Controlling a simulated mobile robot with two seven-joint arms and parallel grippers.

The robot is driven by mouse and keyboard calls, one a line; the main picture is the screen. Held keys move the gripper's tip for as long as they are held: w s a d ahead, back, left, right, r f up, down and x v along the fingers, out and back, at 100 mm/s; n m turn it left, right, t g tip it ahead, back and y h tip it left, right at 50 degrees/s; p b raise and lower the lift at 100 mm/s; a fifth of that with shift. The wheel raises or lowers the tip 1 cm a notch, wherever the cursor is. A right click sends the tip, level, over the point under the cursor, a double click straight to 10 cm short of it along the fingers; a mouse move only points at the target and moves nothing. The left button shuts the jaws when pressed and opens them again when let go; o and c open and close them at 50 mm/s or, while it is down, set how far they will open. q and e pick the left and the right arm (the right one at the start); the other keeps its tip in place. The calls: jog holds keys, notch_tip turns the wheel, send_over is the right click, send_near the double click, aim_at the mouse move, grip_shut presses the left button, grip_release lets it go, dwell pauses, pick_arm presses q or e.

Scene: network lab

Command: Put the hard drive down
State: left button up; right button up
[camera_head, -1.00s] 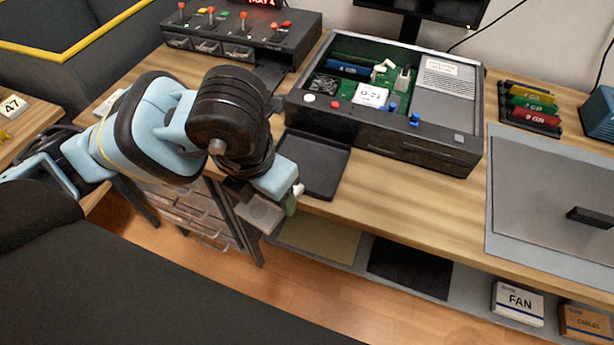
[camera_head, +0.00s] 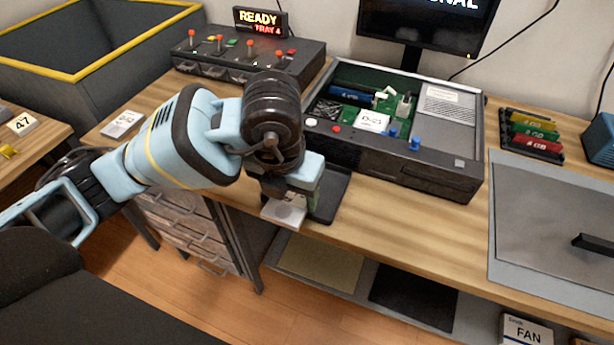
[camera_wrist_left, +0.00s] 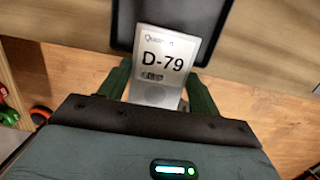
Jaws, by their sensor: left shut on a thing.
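The hard drive (camera_head: 284,211) is a flat silver-grey block at the front edge of the bench. In the left wrist view the hard drive (camera_wrist_left: 160,65) carries a white label reading D-79. My left gripper (camera_head: 293,193) is shut on it; in the wrist view the green fingers (camera_wrist_left: 157,88) clasp its two sides. The drive's far end overlaps the near part of a black tray (camera_wrist_left: 170,12) in that view. The tray (camera_head: 332,194) lies on the bench, partly hidden behind my gripper. Whether the drive touches the tray I cannot tell. My right gripper is not in view.
An open computer case (camera_head: 425,172) stands behind the tray. A control box (camera_head: 245,62) with red-topped levers is at the back left, under a READY TRAY 4 sign (camera_head: 260,20). A small labelled drive (camera_head: 122,124) lies at the left. A grey mat (camera_head: 540,200) covers the right.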

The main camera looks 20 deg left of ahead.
pick_arm(q)
jog(key=w, duration=0.6)
jog(key=shift+w+d+f, duration=0.1)
jog(key=shift+w+f, duration=0.2)
jog(key=shift+w, duration=0.05)
jog(key=shift+w, duration=0.35)
jog(key=shift+f, duration=1.8)
jog(key=shift+f, duration=0.15)
jog(key=o, duration=1.1)
jog(key=r, duration=0.4)
jog(key=s+r, duration=0.1)
jog(key=r, duration=0.3)
jog(key=r+p, duration=0.1)
jog(key=r, duration=0.3)
jog(key=shift+s+r, duration=0.1)
jog(key=shift+s, duration=0.3)
